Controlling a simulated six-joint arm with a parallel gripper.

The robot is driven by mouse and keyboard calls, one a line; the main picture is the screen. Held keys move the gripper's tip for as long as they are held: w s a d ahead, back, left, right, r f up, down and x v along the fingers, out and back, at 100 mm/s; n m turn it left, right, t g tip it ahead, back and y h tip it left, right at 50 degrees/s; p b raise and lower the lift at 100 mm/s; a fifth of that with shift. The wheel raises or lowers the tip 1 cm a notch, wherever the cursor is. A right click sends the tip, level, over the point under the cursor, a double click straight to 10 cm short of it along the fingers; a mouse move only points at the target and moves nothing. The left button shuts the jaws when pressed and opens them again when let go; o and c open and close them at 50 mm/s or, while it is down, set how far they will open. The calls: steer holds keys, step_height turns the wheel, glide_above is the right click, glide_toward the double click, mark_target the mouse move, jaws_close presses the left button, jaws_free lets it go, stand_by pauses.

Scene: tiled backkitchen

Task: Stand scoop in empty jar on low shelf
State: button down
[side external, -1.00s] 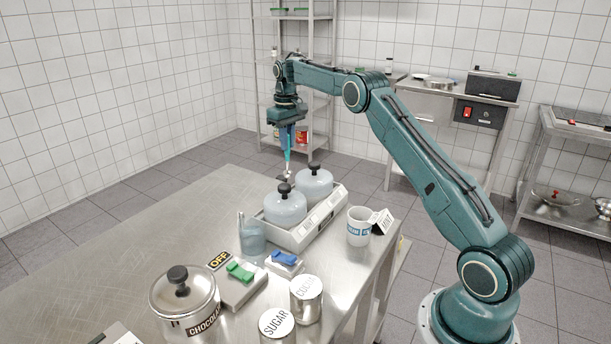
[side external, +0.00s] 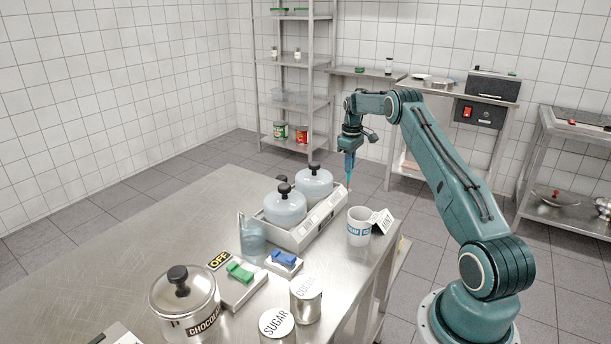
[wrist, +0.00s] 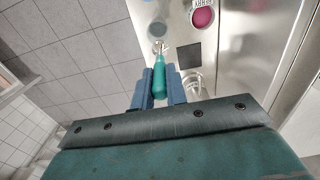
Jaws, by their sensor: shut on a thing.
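My gripper (side external: 349,168) is shut on the scoop and hangs in the air beyond the table's far right edge, behind the white mug. The scoop's teal handle (wrist: 160,84) sits between the blue fingers in the wrist view, with its small metal end pointing away from me. In the wrist view, a clear glass jar (wrist: 194,86) stands on a pale low shelf (wrist: 172,28), just right of the fingers. It looks empty and is partly hidden by a finger.
On the shelf are a jar with a dark pink top (wrist: 203,17) and a dark square (wrist: 188,58). The steel table (side external: 130,235) carries a tray (side external: 322,220) with two lidded grey-blue pots, a white mug (side external: 359,228), a chocolate pot (side external: 184,303) and a green switch (side external: 240,272).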

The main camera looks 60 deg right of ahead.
mark_target(349, 189)
steer(key=shift+s+d+f, duration=0.15)
steer(key=shift+s+d, duration=0.05)
steer(key=shift+s, duration=0.05)
steer(key=shift+f, duration=6.2)
steer(key=c, duration=1.3)
jaws_free()
